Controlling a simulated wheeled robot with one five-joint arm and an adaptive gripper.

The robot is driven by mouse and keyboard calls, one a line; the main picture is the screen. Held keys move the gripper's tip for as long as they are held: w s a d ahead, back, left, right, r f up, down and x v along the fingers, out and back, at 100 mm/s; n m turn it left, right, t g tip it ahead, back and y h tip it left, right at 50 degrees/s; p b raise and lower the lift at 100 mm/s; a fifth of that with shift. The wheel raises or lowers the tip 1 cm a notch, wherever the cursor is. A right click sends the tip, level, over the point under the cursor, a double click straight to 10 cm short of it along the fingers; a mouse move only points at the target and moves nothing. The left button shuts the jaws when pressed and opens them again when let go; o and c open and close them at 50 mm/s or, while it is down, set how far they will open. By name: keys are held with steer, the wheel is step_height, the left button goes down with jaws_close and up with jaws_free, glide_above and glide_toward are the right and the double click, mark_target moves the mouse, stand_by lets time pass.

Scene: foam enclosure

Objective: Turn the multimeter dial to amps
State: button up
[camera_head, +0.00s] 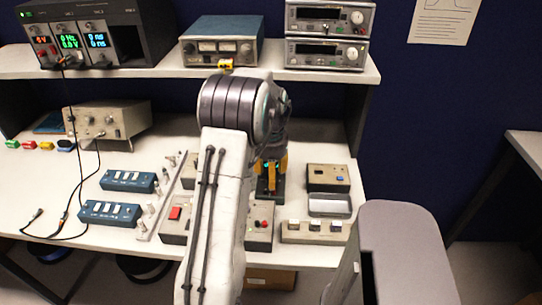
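My gripper (271,168), with yellow-orange fingers, points down over the workbench (320,258), just right of my large forearm. A dark upright device (270,188) stands directly under and between the fingers. It may be the multimeter, but its dial and face are not readable and my arm and gripper partly hide it. I cannot tell whether the fingers touch it or how far apart they are.
A box with a red button (174,213) and blue switch boxes (128,181) lie left. The shelf (165,68) above carries instruments.

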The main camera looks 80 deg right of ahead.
step_height(320, 180, up, 10)
stand_by(0.5)
stand_by(0.7)
